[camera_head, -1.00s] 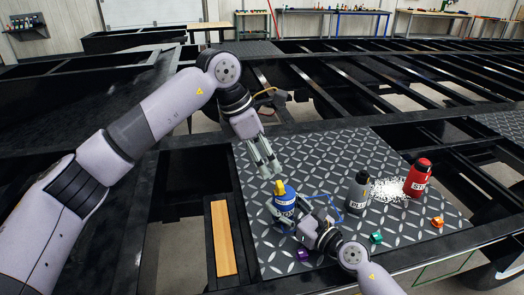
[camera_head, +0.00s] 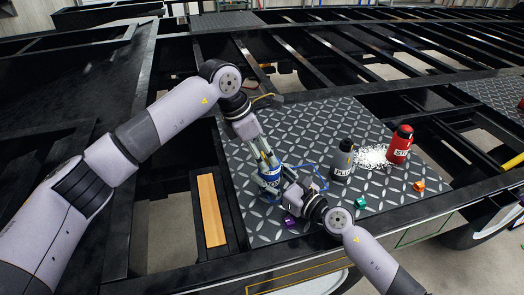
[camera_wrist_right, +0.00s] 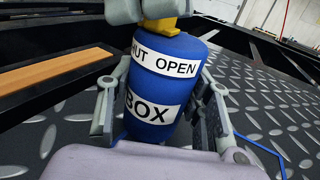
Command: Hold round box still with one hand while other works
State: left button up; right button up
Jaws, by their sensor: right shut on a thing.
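The round box (camera_head: 268,177) is a blue upright can on the diamond plate. In the right wrist view the box (camera_wrist_right: 158,82) carries white bands reading "SHUT OPEN" and "BOX", with a yellow piece (camera_wrist_right: 160,26) on top. My right gripper (camera_head: 280,184) is shut on the box, one finger on each side of its body. My left gripper (camera_head: 266,160) comes down from above, its fingers at the box's top. In the wrist view its grey fingertips (camera_wrist_right: 148,10) are at the yellow piece and partly hide it. Whether they grip it is unclear.
Small purple (camera_head: 290,221), green (camera_head: 360,203) and orange (camera_head: 418,186) pieces lie near the front. A wooden plank (camera_head: 211,210) lies left of the plate.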

pick_arm(q)
grip_shut()
dwell(0.3)
jog(key=shift+w+d, duration=0.3)
jog(key=shift+d, duration=0.35)
jog(key=shift+w+d, duration=0.2)
jog(key=shift+d, duration=0.35)
pick_arm(e)
jog(key=shift+s+a, duration=0.1)
pick_arm(q)
jog(key=shift+o, duration=0.7)
grip_release()
jog(key=shift+r, duration=0.1)
jog(key=v, duration=1.2)
pick_arm(e)
jog(key=o, duration=1.3)
